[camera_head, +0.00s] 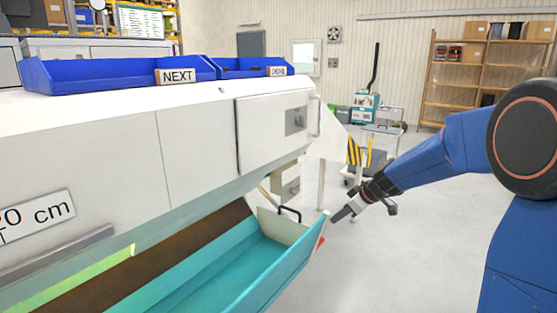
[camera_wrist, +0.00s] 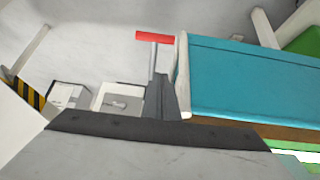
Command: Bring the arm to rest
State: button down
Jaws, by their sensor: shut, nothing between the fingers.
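My gripper (camera_head: 338,217) is at the end of my blue arm, in the right half of the head view. It points down and to the left, and it is shut and empty. In the head view it appears just right of the end of a teal trough (camera_head: 285,262); I cannot tell the exact gap. In the wrist view the shut fingers (camera_wrist: 160,95) stand up at the middle, just left of the teal trough (camera_wrist: 245,80).
A red bar (camera_wrist: 155,37) on a thin stem shows beyond the fingers. A white machine (camera_head: 190,130) with blue bins (camera_head: 120,75) on top fills the left. Yellow-black striped edging (camera_head: 353,152) lies behind my gripper. Grey floor (camera_head: 400,250) is clear below my arm.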

jog(key=s+d+r+m+h, duration=0.1)
jog(key=s+r+m, duration=0.15)
jog(key=s, duration=0.95)
jog(key=s+d+r+m+h, duration=0.15)
jog(key=s+r, duration=0.25)
jog(key=s, duration=0.7)
jog(key=s+d+f+m+h, duration=0.1)
jog(key=s+d+m, duration=0.2)
jog(key=s, duration=0.7)
jog(key=s+d+f+m+h, duration=0.2)
jog(key=s+m, duration=0.1)
jog(key=s, duration=0.7)
jog(key=shift+s+d, duration=0.15)
jog(key=shift+d, duration=0.25)
